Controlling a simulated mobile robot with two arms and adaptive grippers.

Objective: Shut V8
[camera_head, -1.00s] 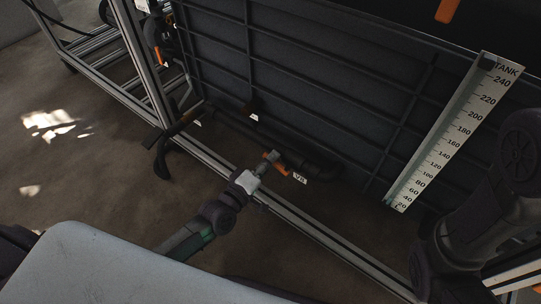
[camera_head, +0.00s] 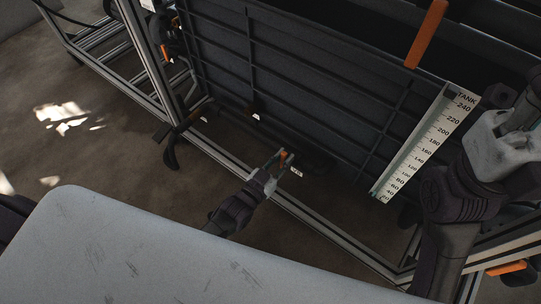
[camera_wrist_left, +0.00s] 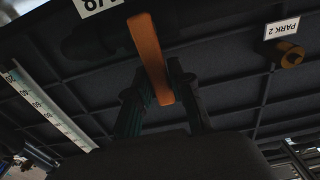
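V8 has an orange lever handle (camera_head: 283,155), low on the dark tank's side, with a small white tag (camera_head: 296,171) beside it. My left gripper (camera_head: 280,159) is at the handle in the head view. In the left wrist view the handle (camera_wrist_left: 147,45) runs down between the two spread fingers (camera_wrist_left: 160,88), and its lower end lies between them. Whether either finger touches it is unclear. The V8 tag (camera_wrist_left: 96,4) is cut off at the top there. My right gripper (camera_head: 527,110) is at the right edge, partly out of view, its fingers unclear.
A metal frame rail (camera_head: 235,168) runs along the tank's base. A level scale (camera_head: 425,145) marked TANK stands right of V8. A PARK 2 tag (camera_wrist_left: 282,28) with an orange-brown fitting (camera_wrist_left: 291,55) shows in the left wrist view. An orange bar (camera_head: 427,35) rises above the tank edge.

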